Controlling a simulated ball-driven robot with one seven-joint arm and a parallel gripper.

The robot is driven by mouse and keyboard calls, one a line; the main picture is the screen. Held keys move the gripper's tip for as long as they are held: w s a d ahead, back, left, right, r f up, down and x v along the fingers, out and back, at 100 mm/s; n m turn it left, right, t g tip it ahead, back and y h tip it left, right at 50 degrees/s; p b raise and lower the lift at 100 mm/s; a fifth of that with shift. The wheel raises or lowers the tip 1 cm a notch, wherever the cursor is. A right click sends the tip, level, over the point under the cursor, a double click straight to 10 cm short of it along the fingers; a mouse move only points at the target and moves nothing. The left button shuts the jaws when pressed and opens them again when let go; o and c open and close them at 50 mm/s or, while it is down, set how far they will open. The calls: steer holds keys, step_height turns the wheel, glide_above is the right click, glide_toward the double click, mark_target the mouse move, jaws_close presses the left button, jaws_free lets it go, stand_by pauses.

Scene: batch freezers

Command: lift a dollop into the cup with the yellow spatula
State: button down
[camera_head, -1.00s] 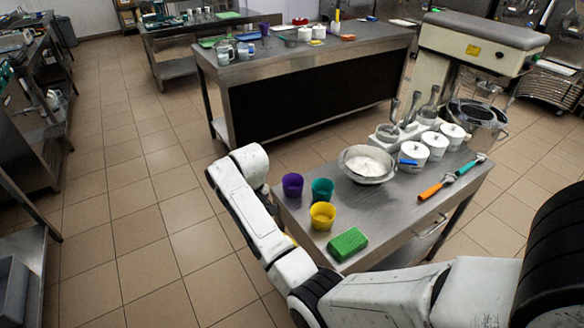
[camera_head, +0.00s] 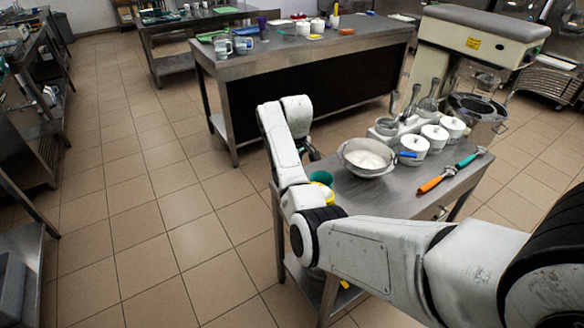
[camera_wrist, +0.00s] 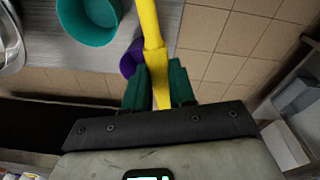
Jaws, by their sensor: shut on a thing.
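In the wrist view my gripper (camera_wrist: 159,80) has its green fingers shut on the yellow spatula (camera_wrist: 150,25), whose far end runs out of the top of the picture. The teal cup (camera_wrist: 88,20) and part of the purple cup (camera_wrist: 130,62) show just left of the spatula. In the head view my arm covers much of the table's left end.
White lidded pots (camera_head: 434,137) and a holder with metal tools (camera_head: 387,128) stand behind the bowl. An orange-handled tool (camera_head: 431,185) and a teal-handled tool (camera_head: 466,161) lie at the right. The bowl's rim enters the wrist view at left (camera_wrist: 12,45).

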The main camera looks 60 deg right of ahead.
steer(key=shift+w+a+f+h+b, duration=0.25)
steer(key=shift+a+h+b, duration=0.25)
steer(key=shift+h+b, duration=0.3)
steer(key=a+f+g+h+b, duration=0.1)
steer(key=h+b, duration=0.3)
steer(key=b, duration=0.1)
steer(key=a+g+h+b, duration=0.1)
steer(key=h+b, duration=0.3)
steer(key=b, duration=0.1)
steer(key=f+n+g+h+b, duration=0.1)
steer(key=h+b, duration=0.4)
steer(key=shift+w+a+f, duration=0.3)
steer(key=shift+a+f, duration=0.05)
steer(key=shift+a, duration=0.05)
steer(key=shift+g+b, duration=0.3)
steer(key=shift+b, duration=0.25)
steer(key=shift+a+r+p, duration=0.1)
steer(key=shift+r+p, duration=0.15)
steer(key=shift+p, duration=0.75)
steer(key=shift+p, duration=0.3)
